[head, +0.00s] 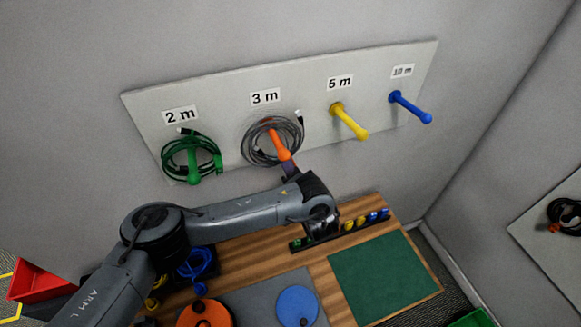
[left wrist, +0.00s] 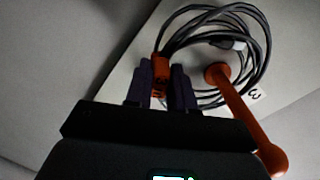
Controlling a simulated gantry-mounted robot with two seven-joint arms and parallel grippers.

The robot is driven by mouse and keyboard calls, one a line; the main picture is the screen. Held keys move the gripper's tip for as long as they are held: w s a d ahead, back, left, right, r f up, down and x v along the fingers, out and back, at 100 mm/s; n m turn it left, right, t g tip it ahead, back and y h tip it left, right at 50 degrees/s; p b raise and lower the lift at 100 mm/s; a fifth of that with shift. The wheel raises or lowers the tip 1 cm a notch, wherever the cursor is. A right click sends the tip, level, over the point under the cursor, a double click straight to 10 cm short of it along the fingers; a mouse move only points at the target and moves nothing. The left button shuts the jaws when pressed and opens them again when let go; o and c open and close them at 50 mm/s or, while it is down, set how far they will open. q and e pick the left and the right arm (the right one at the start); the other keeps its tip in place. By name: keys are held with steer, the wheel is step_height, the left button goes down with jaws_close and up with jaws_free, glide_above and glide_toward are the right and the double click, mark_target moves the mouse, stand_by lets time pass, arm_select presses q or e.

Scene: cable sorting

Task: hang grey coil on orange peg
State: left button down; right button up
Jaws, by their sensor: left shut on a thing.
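The grey coil (head: 248,150) is at the board under the "3 m" label. The orange peg (head: 278,145) passes through its loop, and the coil appears to surround the peg. In the left wrist view the coil (left wrist: 262,42) circles the base of the orange peg (left wrist: 243,112), whose tip sticks out towards the camera. My left gripper (head: 290,169) is just below the peg. In the left wrist view its fingers (left wrist: 161,88) are shut on the coil's orange band, left of the peg. The fingertips are partly hidden in the head view. My right gripper is not in view.
A green coil (head: 167,158) hangs on the green peg (head: 194,172) to the left. The yellow peg (head: 349,121) and blue peg (head: 411,107) are bare. Below is a wooden table with a green mat (head: 385,278), orange disc (head: 205,315), blue disc (head: 297,307) and blue coil (head: 197,264).

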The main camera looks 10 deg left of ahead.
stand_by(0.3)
arm_select(q)
steer(key=c, duration=0.9)
jaws_free()
